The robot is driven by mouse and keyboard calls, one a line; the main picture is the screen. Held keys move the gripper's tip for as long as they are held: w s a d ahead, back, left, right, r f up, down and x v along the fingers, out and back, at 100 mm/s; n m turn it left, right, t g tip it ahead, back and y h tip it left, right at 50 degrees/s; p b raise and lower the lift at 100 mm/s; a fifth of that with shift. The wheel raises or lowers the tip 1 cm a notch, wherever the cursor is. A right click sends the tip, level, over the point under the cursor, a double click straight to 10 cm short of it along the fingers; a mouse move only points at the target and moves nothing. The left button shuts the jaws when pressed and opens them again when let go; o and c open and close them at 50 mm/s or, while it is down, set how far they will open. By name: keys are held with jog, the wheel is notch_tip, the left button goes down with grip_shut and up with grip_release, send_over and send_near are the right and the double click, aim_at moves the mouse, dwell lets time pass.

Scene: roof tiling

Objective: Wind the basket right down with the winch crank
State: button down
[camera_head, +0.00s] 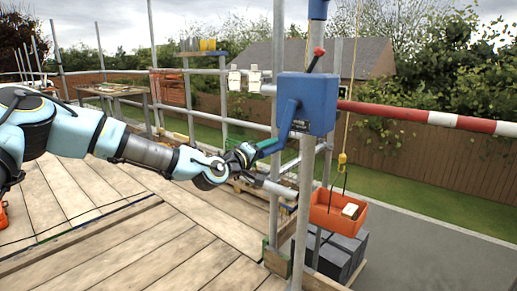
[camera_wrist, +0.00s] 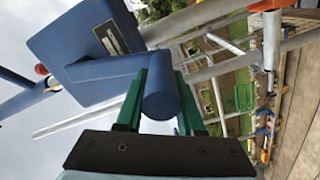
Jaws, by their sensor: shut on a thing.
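The blue winch box (camera_head: 318,104) is fixed to a scaffold pole, with a red-knobbed lever (camera_head: 317,54) on top. Its blue crank (camera_head: 287,118) points down and slightly left from the box. My gripper (camera_head: 266,147) is shut on the crank's handle. In the wrist view the blue handle (camera_wrist: 160,95) sits between the green fingers of my gripper (camera_wrist: 160,112). The orange basket (camera_head: 326,219) hangs from a yellow hook (camera_head: 342,158) on a rope, outside the platform. A small pale block (camera_head: 350,209) lies in it. I cannot tell whether the basket touches the dark stack below.
Dark grey stacked blocks (camera_head: 325,262) stand below the basket. A red and white striped pole (camera_head: 430,117) runs right from the winch. Scaffold rails and poles edge the plank deck (camera_head: 170,240). A wooden table (camera_head: 112,92) stands at the back left.

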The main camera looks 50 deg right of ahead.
jog(key=s+r+n+b, duration=0.1)
jog(key=s+n+b, duration=0.1)
jog(key=s+n, duration=1)
jog(key=s+r+n, duration=0.2)
jog(key=r+n, duration=0.3)
jog(key=r, duration=0.2)
jog(key=s+a+r+n+p, duration=0.1)
jog(key=s+r+n, duration=0.2)
jog(key=r+n, duration=0.3)
jog(key=shift+s+r+n, duration=0.25)
jog(key=shift+r+n, duration=0.05)
jog(key=shift+r, duration=0.25)
jog(key=c, duration=0.8)
grip_release()
jog(key=shift+o, duration=1.4)
jog(key=shift+w+f, duration=0.2)
